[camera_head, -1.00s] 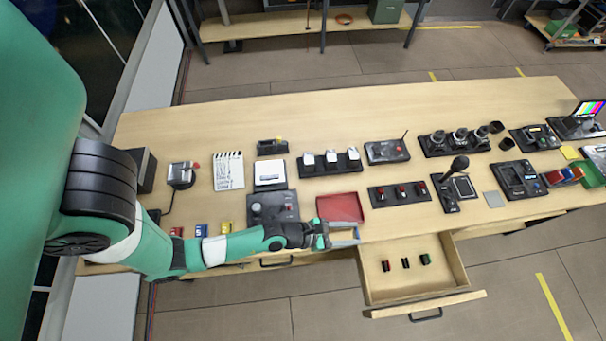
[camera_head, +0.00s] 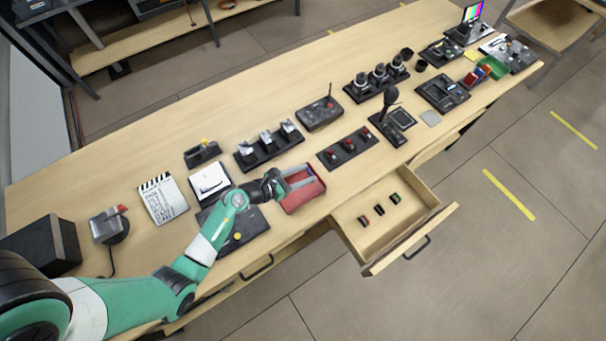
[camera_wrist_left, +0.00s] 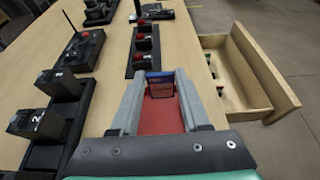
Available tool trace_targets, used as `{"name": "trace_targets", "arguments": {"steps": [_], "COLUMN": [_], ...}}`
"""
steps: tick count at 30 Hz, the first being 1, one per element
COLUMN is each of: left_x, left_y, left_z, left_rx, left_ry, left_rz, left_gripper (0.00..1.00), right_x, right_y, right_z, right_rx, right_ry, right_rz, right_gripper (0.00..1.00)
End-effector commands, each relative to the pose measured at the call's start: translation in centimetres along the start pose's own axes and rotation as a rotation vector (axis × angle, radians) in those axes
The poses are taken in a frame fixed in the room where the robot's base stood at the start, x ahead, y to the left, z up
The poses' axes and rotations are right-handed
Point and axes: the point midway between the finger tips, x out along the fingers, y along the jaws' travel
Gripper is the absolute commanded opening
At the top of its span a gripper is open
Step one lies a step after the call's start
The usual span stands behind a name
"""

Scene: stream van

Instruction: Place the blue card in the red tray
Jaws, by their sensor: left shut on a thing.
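The red tray (camera_head: 305,200) lies on the table near its front edge, left of the open drawer. My left gripper (camera_head: 300,180) is over the tray in the head view. In the left wrist view my left gripper (camera_wrist_left: 160,90) is shut on the blue card (camera_wrist_left: 160,75), which stands between the fingertips. Red tray floor (camera_wrist_left: 160,115) shows between the fingers, below the card. I cannot tell whether the card touches the tray. In the head view the card is too small to make out. My right gripper is in neither view.
An open drawer (camera_head: 362,218) with several small items juts out right of the tray. A panel with red-topped switches (camera_head: 347,150) stands behind and right of it. A row of numbered devices (camera_head: 268,148) and a white pad (camera_head: 210,181) stand further left.

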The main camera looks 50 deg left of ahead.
Motion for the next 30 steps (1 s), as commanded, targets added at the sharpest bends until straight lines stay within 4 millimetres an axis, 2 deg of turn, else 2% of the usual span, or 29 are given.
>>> {"name": "trace_targets", "arguments": {"steps": [6,8,12,24,25,29,30], "left_x": [0.6,1.2,2.1,2.3,2.2,2.2,2.2], "left_y": [0.6,1.2,1.0,1.0,1.0,1.0,1.0], "left_z": [-0.7,-1.4,-3.7,-4.2,-4.0,-4.0,-4.0], "left_rx": [0.0,-0.002,-0.001,0.0,0.0,0.0,0.0], "left_ry": [0.0,0.0,0.001,0.0,0.0,0.0,0.0], "left_rz": [0.002,0.003,0.0,0.001,0.001,0.001,0.001], "left_gripper": [0.0,0.0,0.0,0.0,0.51,0.75,0.76], "right_x": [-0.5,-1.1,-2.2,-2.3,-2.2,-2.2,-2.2], "right_y": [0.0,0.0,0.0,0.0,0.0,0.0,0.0], "right_z": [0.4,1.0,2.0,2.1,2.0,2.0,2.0], "right_rx": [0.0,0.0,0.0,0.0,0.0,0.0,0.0], "right_ry": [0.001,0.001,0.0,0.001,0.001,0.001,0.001], "right_rz": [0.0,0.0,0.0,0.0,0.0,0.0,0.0], "right_gripper": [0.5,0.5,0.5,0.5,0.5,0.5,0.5]}}
